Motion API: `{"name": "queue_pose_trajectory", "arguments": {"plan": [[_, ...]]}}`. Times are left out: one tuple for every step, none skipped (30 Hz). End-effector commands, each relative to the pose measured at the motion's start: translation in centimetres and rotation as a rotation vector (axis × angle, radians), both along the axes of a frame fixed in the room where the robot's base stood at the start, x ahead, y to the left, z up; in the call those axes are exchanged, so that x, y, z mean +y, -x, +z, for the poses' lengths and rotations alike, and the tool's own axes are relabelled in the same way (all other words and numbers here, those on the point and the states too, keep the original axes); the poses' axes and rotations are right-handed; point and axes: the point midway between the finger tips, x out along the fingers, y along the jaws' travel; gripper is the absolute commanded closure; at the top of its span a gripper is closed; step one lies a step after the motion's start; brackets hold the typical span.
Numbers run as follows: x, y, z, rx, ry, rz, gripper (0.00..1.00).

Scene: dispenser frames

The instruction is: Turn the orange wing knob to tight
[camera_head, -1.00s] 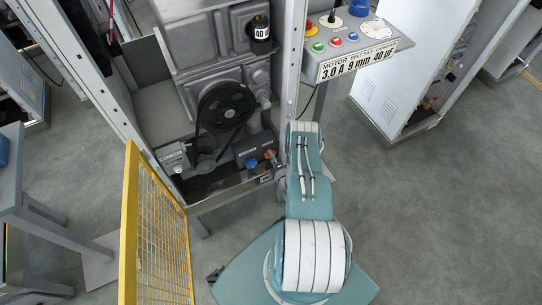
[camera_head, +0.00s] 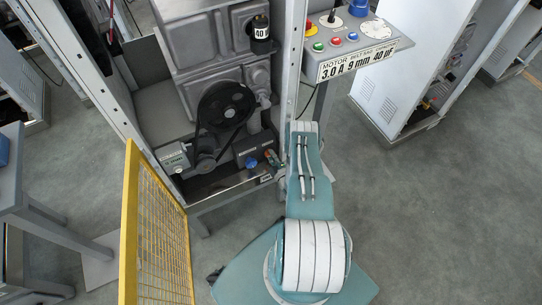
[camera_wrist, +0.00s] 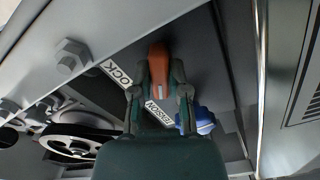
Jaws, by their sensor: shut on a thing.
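The orange wing knob (camera_wrist: 158,62) shows in the wrist view at the upper middle, on a dark panel. My gripper (camera_wrist: 159,86) is shut on it, with one finger along each side of the knob's near end. The far end of the knob sticks out beyond the fingertips. In the head view the knob is very small at the lower right of the machine, by the end of my arm, and my gripper is hard to make out there. Labels reading "LOCK" (camera_wrist: 117,73) and "TENSION" (camera_wrist: 158,113) lie close to the fingers.
A blue knob (camera_wrist: 200,121) sits just right of my gripper; it also shows in the head view (camera_head: 251,162). A black pulley with a belt (camera_head: 226,105) is above. A frame post (camera_head: 294,70) stands close to my arm. A yellow mesh guard (camera_head: 160,235) stands at left.

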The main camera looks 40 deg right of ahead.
Motion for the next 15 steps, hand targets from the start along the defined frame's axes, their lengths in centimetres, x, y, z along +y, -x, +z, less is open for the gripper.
{"name": "queue_pose_trajectory", "arguments": {"plan": [[0.01,-0.21,-0.08,-0.005,-0.043,0.004,1.00],[0.01,-0.21,-0.08,-0.012,-0.070,0.004,1.00],[0.01,-0.22,-0.08,-0.021,-0.107,0.004,1.00],[0.01,-0.22,-0.08,-0.028,-0.135,0.004,1.00],[0.02,-0.22,-0.08,-0.034,-0.163,0.004,1.00],[0.01,-0.23,-0.07,-0.043,-0.199,0.004,1.00],[0.01,-0.23,-0.07,-0.050,-0.228,0.004,1.00],[0.01,-0.23,-0.07,-0.056,-0.255,0.004,1.00],[0.01,-0.24,-0.07,-0.065,-0.292,0.005,1.00],[0.02,-0.24,-0.06,-0.072,-0.319,0.005,1.00],[0.02,-0.25,-0.06,-0.079,-0.347,0.005,1.00],[0.02,-0.25,-0.06,-0.088,-0.384,0.005,1.00],[0.01,-0.25,-0.05,-0.094,-0.411,0.005,1.00],[0.02,-0.26,-0.05,-0.101,-0.439,0.005,1.00],[0.02,-0.26,-0.05,-0.110,-0.476,0.005,1.00]]}}
